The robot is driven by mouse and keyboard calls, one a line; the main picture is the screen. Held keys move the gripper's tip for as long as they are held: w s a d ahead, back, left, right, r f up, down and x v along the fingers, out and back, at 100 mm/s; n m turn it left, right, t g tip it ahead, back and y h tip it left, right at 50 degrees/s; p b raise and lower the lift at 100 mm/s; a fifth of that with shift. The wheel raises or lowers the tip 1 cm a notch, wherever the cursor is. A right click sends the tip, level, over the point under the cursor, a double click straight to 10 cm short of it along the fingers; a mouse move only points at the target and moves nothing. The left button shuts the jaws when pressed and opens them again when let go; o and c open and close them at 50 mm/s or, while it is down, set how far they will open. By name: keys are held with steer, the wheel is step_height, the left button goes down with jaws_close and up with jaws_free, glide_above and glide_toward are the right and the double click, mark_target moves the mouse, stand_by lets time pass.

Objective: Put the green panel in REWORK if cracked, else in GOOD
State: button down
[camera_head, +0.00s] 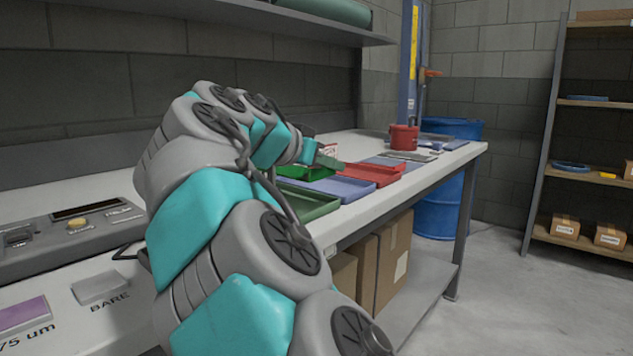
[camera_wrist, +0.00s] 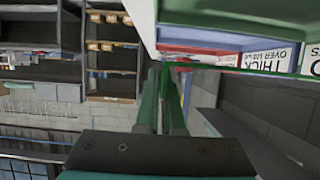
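My gripper (camera_head: 318,155) is at the end of my arm, above the trays on the bench. In the wrist view its two fingers (camera_wrist: 163,100) are close together, with a thin green edge between them. This looks like the green panel (camera_wrist: 164,88), seen almost edge-on, so its faces and any crack cannot be made out. No GOOD or REWORK label can be read in either view.
A red tub (camera_head: 404,137) stands farther back. A gauge unit (camera_head: 75,232) is at left, with a shelf (camera_head: 270,18) above.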

steer(key=shift+a+f, duration=0.15)
steer(key=shift+a, duration=1.15)
steer(key=shift+f, duration=1.75)
steer(key=shift+f, duration=0.1)
steer(key=shift+f+b, duration=0.5)
steer(key=shift+b, duration=0.1)
steer(key=c, duration=1.1)
jaws_free()
steer(key=shift+o, duration=0.2)
